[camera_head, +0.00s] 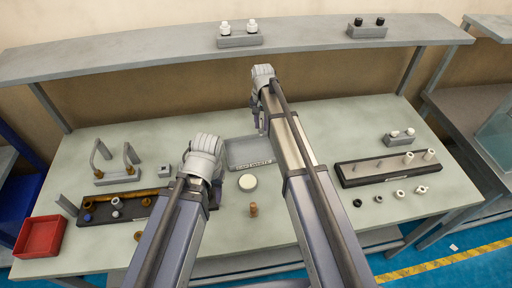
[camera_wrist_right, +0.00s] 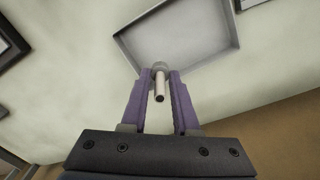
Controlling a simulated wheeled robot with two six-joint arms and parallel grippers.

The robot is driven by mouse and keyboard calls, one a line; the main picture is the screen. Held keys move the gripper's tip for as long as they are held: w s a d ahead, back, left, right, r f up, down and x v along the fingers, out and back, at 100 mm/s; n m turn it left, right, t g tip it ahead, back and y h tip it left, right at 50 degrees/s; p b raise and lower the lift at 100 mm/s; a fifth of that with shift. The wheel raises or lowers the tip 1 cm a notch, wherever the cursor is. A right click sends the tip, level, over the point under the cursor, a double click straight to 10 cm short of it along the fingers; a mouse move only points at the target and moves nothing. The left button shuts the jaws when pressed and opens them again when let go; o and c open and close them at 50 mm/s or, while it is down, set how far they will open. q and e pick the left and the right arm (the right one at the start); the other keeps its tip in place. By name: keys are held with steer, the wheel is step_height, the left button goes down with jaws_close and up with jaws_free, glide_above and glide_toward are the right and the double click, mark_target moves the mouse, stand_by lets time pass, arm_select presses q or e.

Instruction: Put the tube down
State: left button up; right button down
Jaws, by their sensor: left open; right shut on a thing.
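A small pale metallic tube (camera_wrist_right: 160,88) is held between the purple fingers of my right gripper (camera_wrist_right: 159,90) in the right wrist view. It hangs near the edge of a shallow grey tray (camera_wrist_right: 132,48); I cannot tell its height above the table. In the head view, my right gripper (camera_head: 261,122) is at the back of the table, close to the tray (camera_head: 235,143), and the tube cannot be made out there. My left gripper (camera_head: 214,192) is open, left of a round cream piece (camera_head: 248,182), its fingers partly hidden by its wrist.
A black board with white pegs (camera_head: 388,168) stands right, with loose rings (camera_head: 400,194) before it. Another black board (camera_head: 110,211), a red bin (camera_head: 40,237) and a two-post fixture (camera_head: 117,164) stand left. An overhead shelf (camera_head: 150,52) spans the back.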

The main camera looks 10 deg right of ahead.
mark_target(261, 135)
arm_select(q)
steer(key=shift+f+b, duration=4.45)
steer(key=shift+f, duration=0.3)
arm_select(e)
steer(key=shift+f, duration=4.75)
steer(key=shift+f, duration=0.1)
arm_select(q)
steer(key=shift+f, duration=0.25)
arm_select(e)
steer(key=shift+f, duration=0.15)
arm_select(q)
steer(key=shift+r, duration=0.1)
arm_select(e)
steer(key=c, duration=0.7)
jaws_free()
steer(key=shift+o, duration=0.2)
